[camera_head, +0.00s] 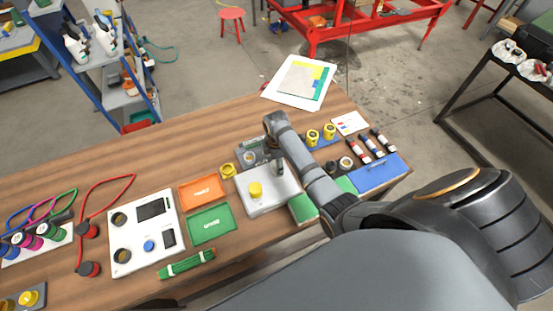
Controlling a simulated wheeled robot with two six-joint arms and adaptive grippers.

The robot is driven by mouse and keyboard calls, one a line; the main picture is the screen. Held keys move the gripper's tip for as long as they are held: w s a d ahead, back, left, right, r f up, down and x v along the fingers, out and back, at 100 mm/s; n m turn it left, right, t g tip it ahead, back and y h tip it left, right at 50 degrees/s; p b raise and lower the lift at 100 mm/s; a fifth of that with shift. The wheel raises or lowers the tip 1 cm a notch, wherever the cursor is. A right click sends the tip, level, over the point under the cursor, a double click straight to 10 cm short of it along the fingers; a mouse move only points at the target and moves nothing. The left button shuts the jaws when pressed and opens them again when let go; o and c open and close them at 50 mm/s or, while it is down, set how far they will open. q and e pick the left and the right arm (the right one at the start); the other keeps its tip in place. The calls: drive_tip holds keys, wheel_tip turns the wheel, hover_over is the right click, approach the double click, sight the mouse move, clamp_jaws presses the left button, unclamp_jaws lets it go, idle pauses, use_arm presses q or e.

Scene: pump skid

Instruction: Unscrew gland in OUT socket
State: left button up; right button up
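A light grey box (284,201) with a yellow round part (255,190) on top stands at the table's middle. Behind it is a darker grey block (246,146) with a round socket (249,157). I cannot read which socket is marked OUT. A loose-looking yellow ring-shaped part (228,170) is left of the box. My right arm reaches in from the lower right, and its gripper (278,167) points down at the darker block and the box's back edge. Its fingers are too small and covered to show their state or contact. My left gripper is out of view.
Yellow parts (312,137), dark round parts and red-black cylinders stand to the right, near a blue case (378,173). An orange tray (203,193) and a green tray (211,224) lie left, beside a white panel (144,233).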

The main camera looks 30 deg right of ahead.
drive_tip(key=m+p, duration=0.2)
drive_tip(key=shift+r+m, duration=0.25)
drive_tip(key=shift+m, duration=0.05)
drive_tip(key=shift+m+p, duration=0.45)
drive_tip(key=shift+m, duration=0.15)
drive_tip(key=shift+f+m, duration=0.25)
drive_tip(key=shift+m, duration=0.25)
drive_tip(key=shift+c, duration=0.3)
